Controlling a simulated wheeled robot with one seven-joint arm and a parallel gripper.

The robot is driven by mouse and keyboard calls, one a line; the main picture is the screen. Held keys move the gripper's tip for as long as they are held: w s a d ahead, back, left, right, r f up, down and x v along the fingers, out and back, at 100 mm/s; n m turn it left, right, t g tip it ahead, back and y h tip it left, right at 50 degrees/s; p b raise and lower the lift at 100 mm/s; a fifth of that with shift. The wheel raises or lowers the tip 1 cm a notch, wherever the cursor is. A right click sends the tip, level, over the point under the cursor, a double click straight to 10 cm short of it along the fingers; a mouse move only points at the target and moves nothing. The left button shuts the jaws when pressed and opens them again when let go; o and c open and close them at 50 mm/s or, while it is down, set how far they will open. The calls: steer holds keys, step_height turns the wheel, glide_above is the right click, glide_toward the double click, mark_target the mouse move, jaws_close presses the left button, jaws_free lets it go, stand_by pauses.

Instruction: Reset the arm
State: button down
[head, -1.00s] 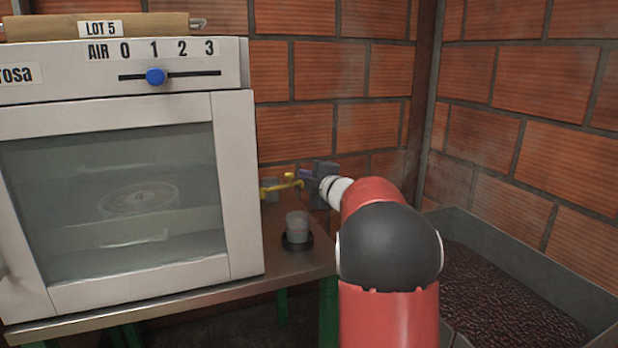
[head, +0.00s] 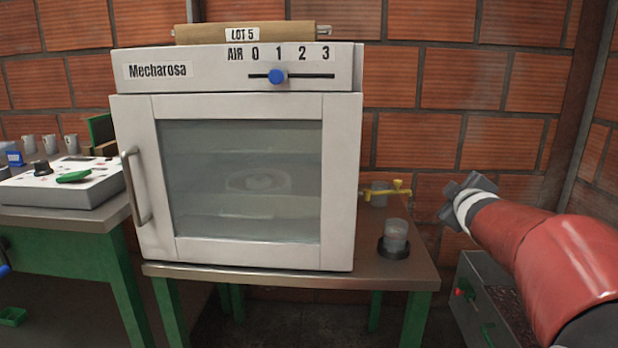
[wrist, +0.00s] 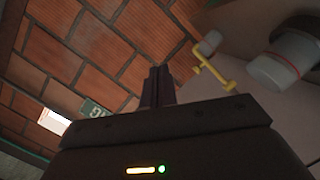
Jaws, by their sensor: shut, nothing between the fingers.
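My red arm reaches in from the right in the head view. My gripper (head: 462,188) is at its far end, in the air to the right of the small table that holds the oven. In the wrist view the two dark fingers of my gripper (wrist: 159,72) stand together, shut and empty. The gripper touches nothing that I can see. In the head view its fingertips are small and partly turned away.
A white Mecharosa oven (head: 340,190) with a shut door stands on a metal-topped table (head: 404,276). A grey cup (head: 395,236) and a yellow valve (head: 385,190) are at its right. A grey bin (head: 472,278) is below my arm. Left is a bench with a control box (head: 90,190).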

steer(key=s+a+f+m+g+y, duration=0.1)
steer(key=s+a+f+m+g, duration=0.2)
steer(key=s, duration=0.8)
steer(key=s+a+f+m+g+y, duration=0.1)
steer(key=s+a+f+m+g, duration=0.1)
steer(key=s+a+f, duration=0.6)
steer(key=s+a+f+m+g+y, duration=0.1)
steer(key=s+a+f+m+g, duration=0.2)
steer(key=s, duration=1.1)
steer(key=a+f+g, duration=0.1)
steer(key=a+f, duration=0.1)
steer(key=a, duration=0.1)
steer(key=shift+s+a+f+m+g+y, duration=0.2)
steer(key=shift+s+a+m+g+y, duration=0.1)
steer(key=shift+g, duration=0.1)
